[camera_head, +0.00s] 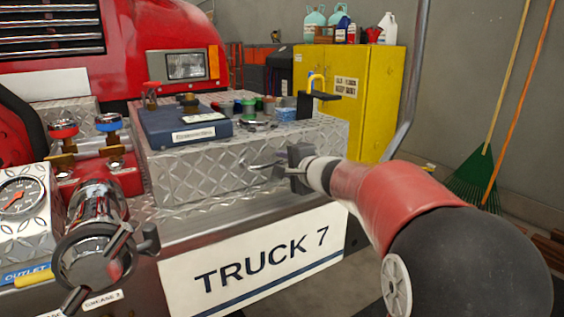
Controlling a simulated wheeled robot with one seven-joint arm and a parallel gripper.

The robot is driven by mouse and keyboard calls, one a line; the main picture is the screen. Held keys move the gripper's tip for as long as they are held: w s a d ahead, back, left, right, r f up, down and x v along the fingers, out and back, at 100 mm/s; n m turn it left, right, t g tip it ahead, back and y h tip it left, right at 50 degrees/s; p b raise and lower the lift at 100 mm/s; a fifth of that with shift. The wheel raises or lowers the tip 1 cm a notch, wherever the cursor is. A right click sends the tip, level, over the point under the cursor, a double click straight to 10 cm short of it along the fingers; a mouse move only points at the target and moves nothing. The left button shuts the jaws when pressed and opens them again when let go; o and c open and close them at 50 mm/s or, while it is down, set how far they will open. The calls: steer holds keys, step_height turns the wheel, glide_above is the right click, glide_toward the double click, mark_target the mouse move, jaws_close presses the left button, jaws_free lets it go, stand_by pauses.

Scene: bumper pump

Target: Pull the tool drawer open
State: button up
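The tool drawer appears to be the front of the silver diamond-plate box (205,180) on the truck's bumper. Its face looks flush with the box, and no open gap shows. My gripper (268,170) is at the right part of this face, reaching in from the right. Thin metal pieces stick out left from the gripper's dark body against the plate. I cannot tell which are fingers and which may be a drawer handle, nor whether they touch. Whether the gripper is open or shut is too small to tell.
On the box lie a blue case (185,128) and several small coloured items. A black bracket with a yellow loop (316,88) rises at its right. Left are a chrome outlet (95,240) and a gauge (20,196). Below hangs the TRUCK 7 plate (255,262). A yellow cabinet (375,100) stands behind.

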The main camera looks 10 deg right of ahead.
steer(key=shift+x, duration=0.8)
jaws_close()
steer(key=shift+s, duration=0.1)
